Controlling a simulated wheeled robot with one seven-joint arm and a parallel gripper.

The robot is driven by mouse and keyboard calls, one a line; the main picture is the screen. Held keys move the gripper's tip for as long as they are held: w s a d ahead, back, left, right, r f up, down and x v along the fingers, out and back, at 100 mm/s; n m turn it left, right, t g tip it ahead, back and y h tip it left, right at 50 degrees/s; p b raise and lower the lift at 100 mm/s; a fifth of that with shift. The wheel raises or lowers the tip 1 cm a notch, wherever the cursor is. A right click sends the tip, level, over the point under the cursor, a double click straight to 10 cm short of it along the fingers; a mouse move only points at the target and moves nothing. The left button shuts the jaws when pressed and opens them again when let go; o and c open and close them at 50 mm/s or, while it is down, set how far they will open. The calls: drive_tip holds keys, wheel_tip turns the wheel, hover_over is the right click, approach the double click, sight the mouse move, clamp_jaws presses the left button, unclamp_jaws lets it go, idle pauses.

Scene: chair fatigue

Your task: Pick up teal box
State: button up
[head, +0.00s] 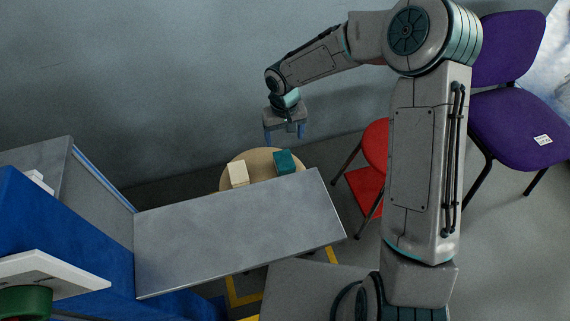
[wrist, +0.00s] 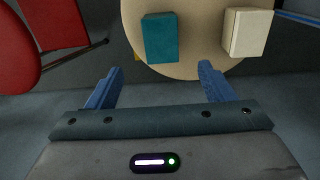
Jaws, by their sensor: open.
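The teal box (head: 285,162) stands on a round wooden stool or table (head: 262,158), beside a cream box (head: 238,173) on its left in the head view. In the wrist view the teal box (wrist: 160,38) is at the upper middle, with the cream box (wrist: 246,32) to its right. My gripper (head: 285,133) is open and empty, above and apart from the boxes. In the wrist view its two blue fingers (wrist: 156,80) are spread, and the teal box shows beyond the gap between them.
A grey tabletop (head: 240,230) stands in front of the round top and hides its near side. A red chair (head: 368,185) and a purple chair (head: 515,125) stand to the right. A grey-blue wall (head: 150,80) is behind. A blue piece (head: 40,235) is at the left.

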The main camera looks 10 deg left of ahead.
sight(284, 159)
drive_tip(key=f, duration=0.2)
drive_tip(key=f+b, duration=0.1)
drive_tip(key=f, duration=0.2)
drive_tip(key=f+b, duration=0.1)
drive_tip(key=f, duration=0.2)
drive_tip(key=shift+s+a+f, duration=0.1)
drive_tip(key=shift+a+f, duration=0.15)
drive_tip(key=shift+a, duration=0.05)
drive_tip(key=f, duration=0.2)
drive_tip(key=f+b, duration=0.1)
drive_tip(key=f, duration=0.2)
drive_tip(key=shift+d+f+b, duration=0.25)
drive_tip(key=shift+f+b, duration=0.05)
drive_tip(key=c, duration=1.1)
